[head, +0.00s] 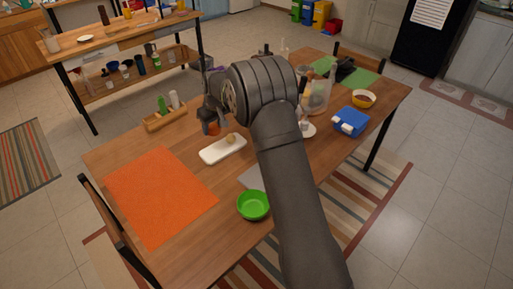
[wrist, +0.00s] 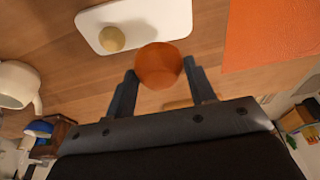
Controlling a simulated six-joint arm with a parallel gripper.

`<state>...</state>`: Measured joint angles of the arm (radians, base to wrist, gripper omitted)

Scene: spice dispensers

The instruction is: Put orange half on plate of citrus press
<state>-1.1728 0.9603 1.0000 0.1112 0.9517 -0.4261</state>
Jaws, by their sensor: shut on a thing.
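My gripper (head: 208,123) is shut on the orange half (head: 213,129), above the wooden table behind the white tray. In the wrist view the orange half (wrist: 159,66) sits between the two fingers of my gripper (wrist: 160,78), its rounded orange side showing. A white rounded thing with a spout-like part (wrist: 20,86) at the left of the wrist view looks like the citrus press. In the head view a white part (head: 307,130) shows beside my arm, which hides much of that area. I cannot see the press's plate clearly.
A white tray (head: 211,156) carries a small yellowish round thing (head: 231,138).

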